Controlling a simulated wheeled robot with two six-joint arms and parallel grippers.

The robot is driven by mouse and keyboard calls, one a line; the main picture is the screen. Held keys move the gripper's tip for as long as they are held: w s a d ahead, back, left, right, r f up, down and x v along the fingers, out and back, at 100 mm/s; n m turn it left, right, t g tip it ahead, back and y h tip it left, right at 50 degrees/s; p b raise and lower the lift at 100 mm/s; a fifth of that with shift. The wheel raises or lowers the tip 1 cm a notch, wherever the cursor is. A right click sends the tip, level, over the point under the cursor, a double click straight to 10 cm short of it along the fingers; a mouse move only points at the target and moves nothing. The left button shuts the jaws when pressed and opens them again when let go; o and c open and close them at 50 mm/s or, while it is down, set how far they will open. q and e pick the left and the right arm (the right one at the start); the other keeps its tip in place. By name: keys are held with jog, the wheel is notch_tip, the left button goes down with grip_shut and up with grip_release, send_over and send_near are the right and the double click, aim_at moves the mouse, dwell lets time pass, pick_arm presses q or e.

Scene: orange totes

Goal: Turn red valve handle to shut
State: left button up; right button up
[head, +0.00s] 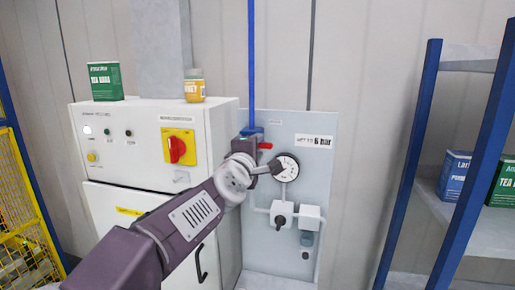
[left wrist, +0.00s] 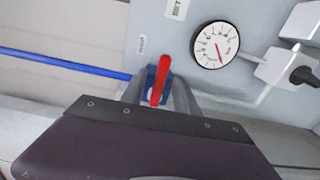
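The red valve handle (left wrist: 161,78) sits on a blue valve body (left wrist: 151,86) on the grey panel. In the head view the handle (head: 265,146) points right, crosswise to the upright blue pipe (head: 252,60). My left gripper (left wrist: 158,96) is open, with one grey finger on each side of the handle and valve body. I see gaps beside the handle; contact at its lower end is hidden. In the head view my left gripper (head: 246,146) is at the valve, partly covering it. My right gripper is in neither view.
A round gauge (head: 287,167) and grey fittings with a black knob (head: 280,221) are right of the valve. A white control cabinet (head: 140,142) with a red switch (head: 176,149) stands left. A blue-post shelf (head: 410,160) stands right, with bare wall between.

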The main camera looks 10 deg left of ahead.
pick_arm(q)
jog(key=s, duration=0.8)
jog(key=shift+s+a+p, duration=0.15)
jog(key=shift+s+p, duration=0.15)
jog(key=shift+p, duration=0.1)
notch_tip(320, 180, down, 26)
jog(key=a+r+m+g, duration=0.1)
jog(key=a+m+g, duration=0.1)
jog(key=m+g, duration=0.4)
jog(key=s+a+f+m+g, duration=0.1)
jog(key=s+f+m+g, duration=0.9)
jog(key=s+f, duration=0.8)
jog(key=s+m, duration=0.1)
jog(key=s, duration=0.2)
jog(key=shift+s+f+m+g, duration=0.15)
jog(key=shift+f+m+g, duration=0.15)
jog(key=shift+f+g, duration=0.1)
